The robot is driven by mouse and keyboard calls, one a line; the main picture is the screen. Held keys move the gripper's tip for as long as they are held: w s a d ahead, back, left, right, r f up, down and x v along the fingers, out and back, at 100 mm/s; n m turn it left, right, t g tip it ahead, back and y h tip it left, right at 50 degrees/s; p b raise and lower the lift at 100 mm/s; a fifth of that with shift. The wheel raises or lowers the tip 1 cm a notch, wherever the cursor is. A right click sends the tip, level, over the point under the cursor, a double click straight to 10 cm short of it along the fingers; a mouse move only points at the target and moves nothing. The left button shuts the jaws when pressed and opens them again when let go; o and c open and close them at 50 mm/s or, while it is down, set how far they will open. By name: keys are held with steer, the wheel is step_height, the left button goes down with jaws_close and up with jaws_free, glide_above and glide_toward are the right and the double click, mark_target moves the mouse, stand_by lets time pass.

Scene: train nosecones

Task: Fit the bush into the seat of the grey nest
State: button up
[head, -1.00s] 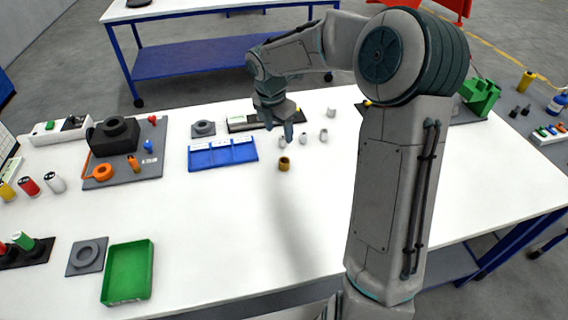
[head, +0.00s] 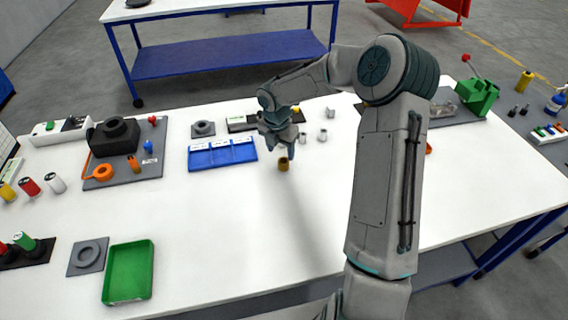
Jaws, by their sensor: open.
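A small brass-coloured bush (head: 284,165) stands upright on the white table, near its middle. My gripper (head: 281,150) is open and points down just above and behind the bush; whether its fingers reach around the bush's top I cannot tell. A square grey nest (head: 88,256) with a round raised seat lies at the front left, beside the green tray. A similar grey piece (head: 203,129) lies farther back, behind the blue bin. No bush shows in either seat.
A blue divided bin (head: 222,154) lies left of the gripper. Several small grey cylinders (head: 322,134) stand behind and to its right. A green tray (head: 128,272) is at the front left. A grey board with a black block (head: 114,136) is at the left. The table's front middle is clear.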

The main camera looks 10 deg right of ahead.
mark_target(284, 158)
steer(key=f, duration=0.2)
steer(key=d+f, duration=0.1)
steer(key=f, duration=0.1)
steer(key=shift+f+p, duration=0.25)
steer(key=shift+p, duration=0.15)
steer(key=shift+c, duration=0.4)
steer(key=c, duration=1.2)
steer(key=shift+o, duration=0.2)
steer(key=shift+r, duration=0.1)
